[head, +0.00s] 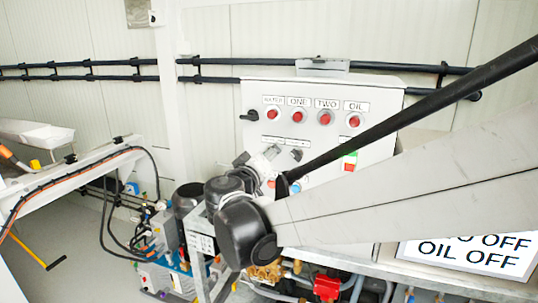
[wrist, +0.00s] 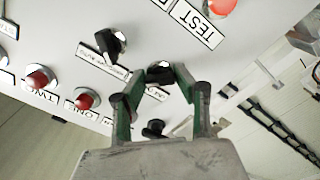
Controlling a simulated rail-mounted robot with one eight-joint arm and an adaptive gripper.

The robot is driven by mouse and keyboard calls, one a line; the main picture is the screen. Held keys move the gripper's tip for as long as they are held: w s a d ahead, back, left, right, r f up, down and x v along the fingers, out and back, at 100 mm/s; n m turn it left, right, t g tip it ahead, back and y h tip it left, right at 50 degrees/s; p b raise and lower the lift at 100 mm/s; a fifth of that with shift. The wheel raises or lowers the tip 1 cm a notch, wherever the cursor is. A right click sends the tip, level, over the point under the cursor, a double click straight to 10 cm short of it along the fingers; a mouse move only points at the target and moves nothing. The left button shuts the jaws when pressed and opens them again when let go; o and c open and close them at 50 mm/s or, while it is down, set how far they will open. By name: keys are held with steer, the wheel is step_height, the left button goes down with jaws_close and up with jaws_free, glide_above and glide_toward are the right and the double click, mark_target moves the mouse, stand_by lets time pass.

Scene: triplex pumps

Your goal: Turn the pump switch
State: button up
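Black rotary switches with small label plates sit on the white control panel (head: 330,97). In the wrist view, one black switch (wrist: 160,72) lies between my gripper's fingertips (wrist: 158,78), with a label plate (wrist: 170,92) beside it. The fingers are apart, one on each side of this switch; whether either touches it is unclear. A second black switch (wrist: 113,45) is up and left, its label too small to read surely. In the head view, my gripper (head: 262,158) is at the panel's lower left, hiding the switch there; the second switch (head: 296,154) is just right.
Red buttons line the panel top, including one labelled TWO (head: 325,118). Another black knob (head: 249,115) is at the panel's left edge. A red TEST button (wrist: 220,6) is near my fingers. Pipes and a red part (head: 327,287) are below.

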steer(key=shift+c, duration=1.4)
steer(key=n+b, duration=0.7)
steer(key=n, duration=1)
steer(key=shift+n, duration=0.3)
